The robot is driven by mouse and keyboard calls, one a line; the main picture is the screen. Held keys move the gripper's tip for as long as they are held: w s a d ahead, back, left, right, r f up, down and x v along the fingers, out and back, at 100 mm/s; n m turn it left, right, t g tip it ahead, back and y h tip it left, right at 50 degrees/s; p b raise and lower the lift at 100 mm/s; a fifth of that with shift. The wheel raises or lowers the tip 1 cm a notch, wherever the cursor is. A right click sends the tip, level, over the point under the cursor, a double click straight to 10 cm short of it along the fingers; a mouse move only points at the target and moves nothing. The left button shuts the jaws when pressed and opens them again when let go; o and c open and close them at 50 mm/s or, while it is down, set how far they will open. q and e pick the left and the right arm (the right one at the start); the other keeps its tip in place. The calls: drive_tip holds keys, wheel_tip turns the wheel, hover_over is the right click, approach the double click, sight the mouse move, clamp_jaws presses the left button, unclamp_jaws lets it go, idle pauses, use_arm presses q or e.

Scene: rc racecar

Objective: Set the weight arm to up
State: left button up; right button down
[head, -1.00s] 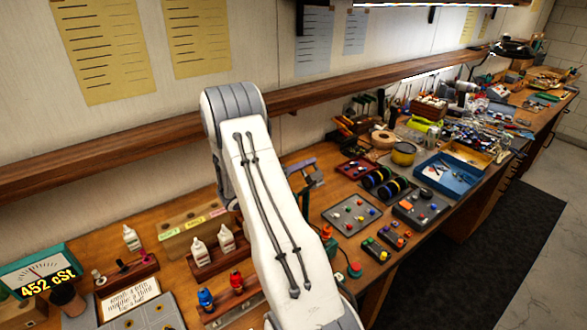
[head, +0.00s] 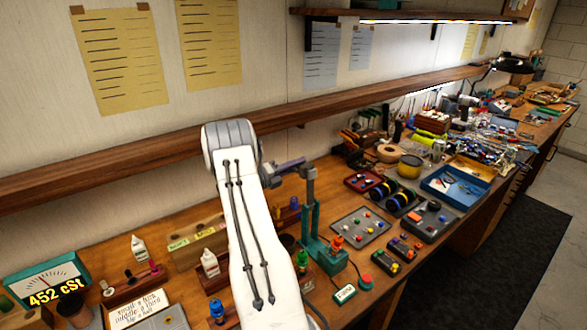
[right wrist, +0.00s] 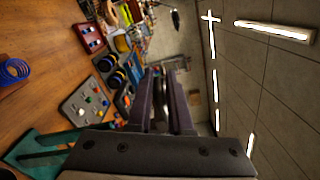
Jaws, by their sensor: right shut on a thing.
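A teal stand (head: 311,222) rises from the bench right of my white arm in the head view. A grey piece (head: 309,186) shows at its top, and I take this to be the weight arm. My right gripper (head: 299,164) reaches this piece from the left, with its purple-grey fingers at the top of it. In the right wrist view the fingers (right wrist: 164,82) are close together around a small grey part, mostly hidden between them. The teal stand also shows at the lower left there (right wrist: 38,150). My left gripper is not in view.
White bottles (head: 210,264) and a viscosity dial (head: 47,283) reading 452 cSt are at the left. A wooden shelf (head: 120,157) runs along the wall behind.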

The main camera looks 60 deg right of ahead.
drive_tip(key=shift+f, duration=0.7)
drive_tip(key=c, duration=0.9)
unclamp_jaws()
drive_tip(key=shift+r, duration=0.25)
drive_tip(key=b+v, duration=0.4)
drive_tip(key=v, duration=0.6)
drive_tip(key=shift+w+a, duration=0.15)
drive_tip(key=shift+a, duration=0.1)
